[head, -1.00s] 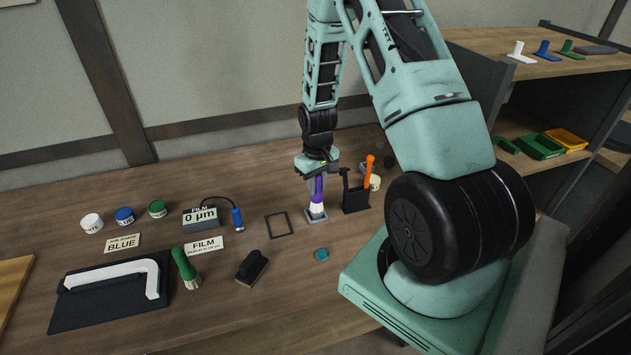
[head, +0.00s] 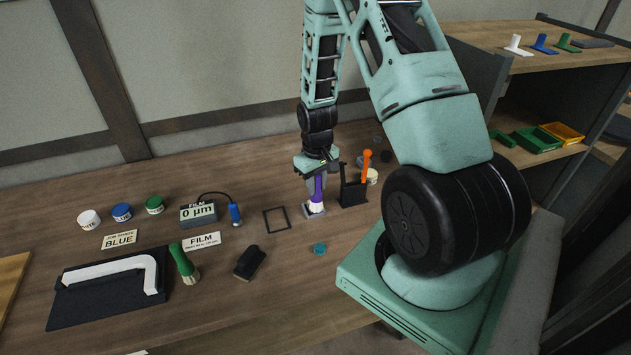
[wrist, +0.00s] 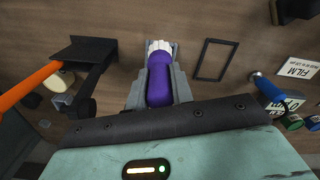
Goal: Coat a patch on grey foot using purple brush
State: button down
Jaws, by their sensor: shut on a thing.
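My gripper (head: 317,176) is shut on the purple brush (head: 318,188), which points down over the table. The purple handle (wrist: 160,82) lies between the grey fingers in the wrist view, with white bristles (wrist: 158,46) at its far end.
A black outline frame (head: 276,220), a gauge reading 0 µm (head: 199,213) and a teal disc (head: 320,249) lie nearby. White, blue and green pots (head: 122,212) stand left.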

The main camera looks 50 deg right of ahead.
jog(key=shift+w, duration=0.15)
dwell(0.8)
jog(key=shift+w+d, duration=0.55)
jog(key=shift+w, duration=0.2)
jog(key=shift+w+d, duration=0.5)
jog(key=shift+w, duration=0.35)
jog(key=shift+r+p, duration=2.2)
jog(key=shift+r, duration=0.8)
jog(key=shift+r, duration=0.1)
jog(key=shift+r+p, duration=1.1)
jog(key=shift+r, duration=0.3)
